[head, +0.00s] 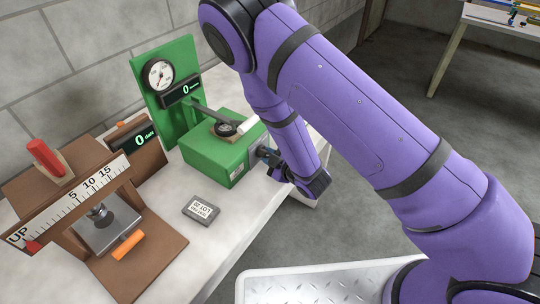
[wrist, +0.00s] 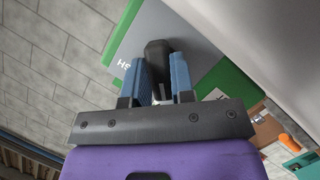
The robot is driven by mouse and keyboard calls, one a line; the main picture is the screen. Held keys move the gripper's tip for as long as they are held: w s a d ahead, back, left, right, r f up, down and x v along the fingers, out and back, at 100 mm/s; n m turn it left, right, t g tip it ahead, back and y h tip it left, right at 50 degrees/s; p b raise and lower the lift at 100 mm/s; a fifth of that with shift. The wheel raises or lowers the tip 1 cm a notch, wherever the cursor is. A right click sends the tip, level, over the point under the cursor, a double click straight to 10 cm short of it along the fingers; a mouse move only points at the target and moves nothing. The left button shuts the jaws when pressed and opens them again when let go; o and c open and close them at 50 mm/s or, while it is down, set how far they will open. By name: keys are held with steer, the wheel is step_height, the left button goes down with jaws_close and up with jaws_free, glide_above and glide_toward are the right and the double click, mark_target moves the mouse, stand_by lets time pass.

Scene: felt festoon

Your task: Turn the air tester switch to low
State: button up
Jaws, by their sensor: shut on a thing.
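The air tester is a green box (head: 208,152) with an upright green panel (head: 180,112) behind it, carrying a round gauge (head: 158,75) and a display reading 0. Its switch is a black knob (wrist: 157,48) on a grey plate (wrist: 205,47) with partly hidden white lettering. My gripper (head: 264,155) is at the box's right-hand face. In the wrist view, the blue fingers of my gripper (wrist: 160,68) are shut on the knob, one on each side. The fingers hide part of the plate, and I cannot read which setting the knob points to.
A brown wooden device (head: 130,250) with a ruler scale and an orange handle stands at the left. A small grey labelled block (head: 201,208) lies on the pale bench (head: 235,215). A metal tread-plate surface (head: 315,285) is at the bottom. Grey floor is open at the right.

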jaws_close()
steer(key=shift+w+d+m+g, duration=0.1)
steer(key=shift+m+g, duration=0.4)
steer(key=shift+m, duration=0.4)
steer(key=m+g+y, duration=0.1)
steer(key=m+g, duration=0.1)
steer(key=m, duration=0.2)
steer(key=shift+g+y, duration=0.3)
steer(key=shift+y, duration=0.1)
steer(key=o, duration=0.7)
jaws_free()
steer(key=shift+o, duration=0.2)
